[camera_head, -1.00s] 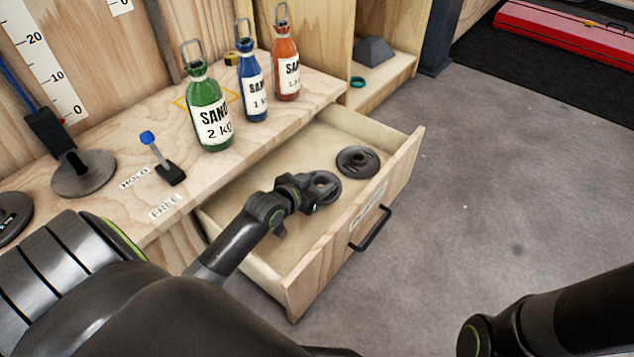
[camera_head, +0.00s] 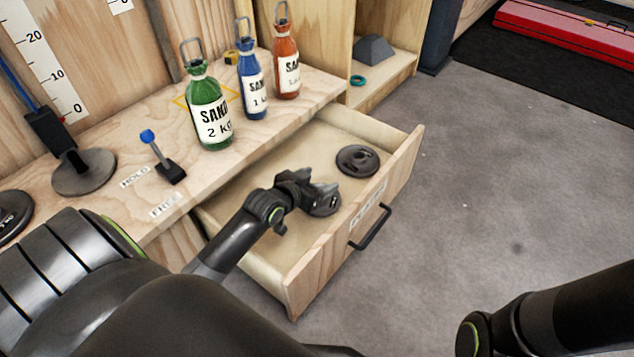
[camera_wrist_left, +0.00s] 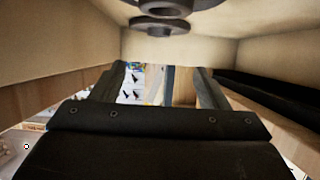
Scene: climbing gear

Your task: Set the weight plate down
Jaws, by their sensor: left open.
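A dark weight plate (camera_head: 325,206) lies in the open drawer, just beneath and beside my left gripper's fingertips, which partly hide it. It looks flat and low, seemingly on the drawer floor. My left gripper (camera_head: 322,190) is open above the plate's near side. A second dark plate (camera_head: 357,160) lies flat in the drawer further back. In the left wrist view, one plate (camera_wrist_left: 160,25) shows near the top and another (camera_wrist_left: 180,4) is cut off by the top edge. My right arm shows at the lower right, but its gripper is out of view.
The drawer (camera_head: 300,283) stands pulled out below a wooden bench. Green (camera_head: 209,112), blue (camera_head: 252,90) and orange (camera_head: 287,68) sand bottles stand on the bench. A blue-knobbed lever (camera_head: 160,158) stands near the HOLD and FREE labels. Grey floor is clear to the right.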

